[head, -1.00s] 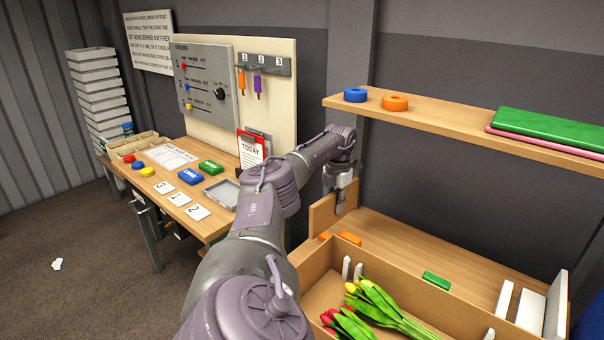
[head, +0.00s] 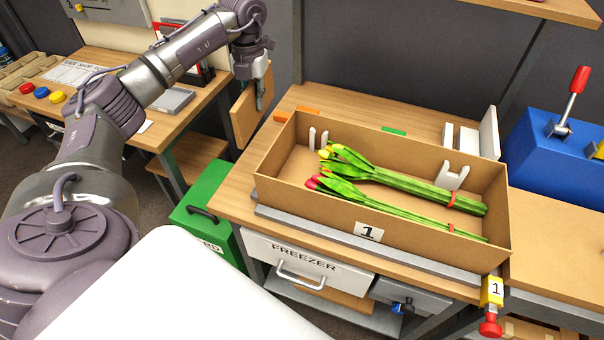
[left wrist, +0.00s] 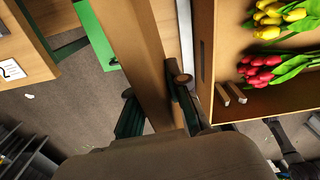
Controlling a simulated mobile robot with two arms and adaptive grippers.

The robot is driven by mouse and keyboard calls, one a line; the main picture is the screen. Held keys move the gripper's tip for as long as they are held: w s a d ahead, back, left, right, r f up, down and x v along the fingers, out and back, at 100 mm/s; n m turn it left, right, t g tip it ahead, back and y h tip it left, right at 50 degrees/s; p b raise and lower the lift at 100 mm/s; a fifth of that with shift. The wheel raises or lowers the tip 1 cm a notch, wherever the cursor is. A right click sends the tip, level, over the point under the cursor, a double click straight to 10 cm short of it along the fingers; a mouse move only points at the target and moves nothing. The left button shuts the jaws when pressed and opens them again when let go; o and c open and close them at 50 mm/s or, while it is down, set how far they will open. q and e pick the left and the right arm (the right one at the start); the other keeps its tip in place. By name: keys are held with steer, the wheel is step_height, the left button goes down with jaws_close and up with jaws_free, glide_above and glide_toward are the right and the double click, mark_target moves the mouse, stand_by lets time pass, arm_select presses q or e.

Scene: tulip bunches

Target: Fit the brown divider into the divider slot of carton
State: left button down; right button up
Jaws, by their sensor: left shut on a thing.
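The brown divider (head: 243,112) is a flat upright board. My left gripper (head: 262,88) is shut on its upper part and holds it in the air, left of the carton and apart from it. In the left wrist view the divider (left wrist: 150,55) stands between my two fingers (left wrist: 158,103). The open brown carton (head: 310,198) sits on the wooden bench with a "1" label on its front. White slotted holders stand inside it, one by the back wall (head: 318,138) and one toward the right (head: 452,177). Red and yellow tulip bunches (head: 390,185) lie in it.
A green box (head: 203,205) stands below, left of the bench. A blue lever box (head: 555,150) stands at right, and a second table (head: 190,115) at left.

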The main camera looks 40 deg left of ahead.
arm_select(q)
steer(key=d+r+m, duration=0.1)
steer(key=d+r, duration=0.2)
steer(key=d, duration=0.5)
steer(key=d+r, duration=0.3)
steer(key=d, duration=0.4)
steer(key=f+p, duration=0.1)
steer(key=f, duration=0.4)
steer(key=f+p, duration=0.2)
steer(key=f, duration=0.4)
steer(key=s+f+p, duration=0.1)
steer(key=f, duration=0.5)
steer(key=shift+d+f, duration=0.15)
steer(key=shift+f, duration=0.05)
steer(key=shift+w+f, duration=0.15)
steer(key=shift+f, duration=0.2)
arm_select(e)
steer(key=r, duration=0.4)
steer(key=shift+w+d+r, duration=0.1)
steer(key=shift+d+r, duration=0.15)
steer(key=shift+d, duration=0.05)
arm_select(q)
steer(key=shift+f, duration=0.15)
steer(key=c, duration=1.4)
jaws_free()
arm_select(e)
steer(key=shift+f, duration=0.1)
